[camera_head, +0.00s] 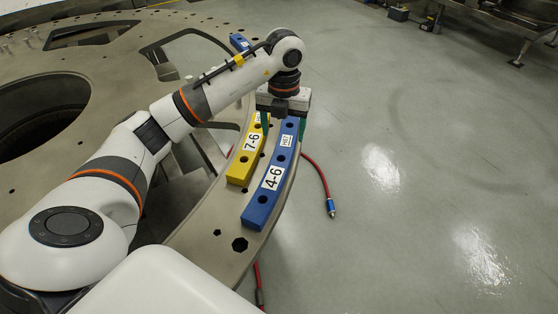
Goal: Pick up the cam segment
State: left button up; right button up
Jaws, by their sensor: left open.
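A blue cam segment (266,193) labelled 4-6 lies on the rim of the turret plate (216,250). A yellow cam segment (240,170) labelled 7-6 lies on the rim just to its left. My left gripper (283,112) is over the far ends of the two segments, pointing down, with its jaws open. Green finger parts show beside the blue segment. The wrist hides the far ends, and I cannot tell whether the fingers touch either segment. My right gripper is out of view.
Another blue piece (239,42) lies farther along the rim. A red hose (322,178) with a blue end lies on the floor right of the plate. The grey floor (430,150) on the right is mostly clear. Equipment (490,20) stands at the back right.

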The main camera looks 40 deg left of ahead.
aim_at(282, 155)
pick_arm(q)
jog(key=f, duration=0.3)
jog(key=shift+s+d+f, duration=0.15)
jog(key=shift+s, duration=0.1)
jog(key=shift+f+p, duration=0.4)
jog(key=shift+f, duration=0.25)
notch_tip(282, 155, down, 4)
jog(key=shift+r+p, duration=0.25)
jog(key=shift+p, duration=0.2)
jog(key=shift+f, duration=0.45)
jog(key=shift+c, duration=0.3)
jog(key=shift+r, duration=0.1)
jog(key=c, duration=1.4)
